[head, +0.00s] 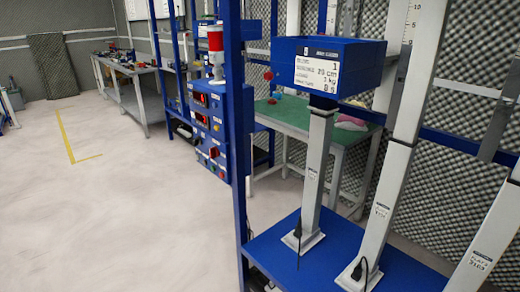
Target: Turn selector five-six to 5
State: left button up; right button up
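I cannot pick out selector five-six for certain. A blue control panel (208,125) with small red and dark knobs or buttons stands left of centre, seen at a steep angle, and its markings are too small to read. A blue box (345,65) with a white label showing lines of text and a small dark-framed number plate sits on a grey post at the upper right. Neither of my grippers is in view.
A blue upright post (235,150) stands just right of the panel, topped nearby by a red and white beacon (216,45). A blue platform (300,262) carries grey columns at the right. A green-topped table (290,115) stands behind. Pale open floor (90,210) lies left.

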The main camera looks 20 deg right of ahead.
aim_at(197, 141)
jog(key=u, duration=0.5)
jog(key=i, duration=0.4)
jog(key=u, duration=0.95)
jog(key=i, duration=1.55)
jog(key=z, duration=1)
jog(key=i, duration=0.9)
jog(key=z, duration=0.95)
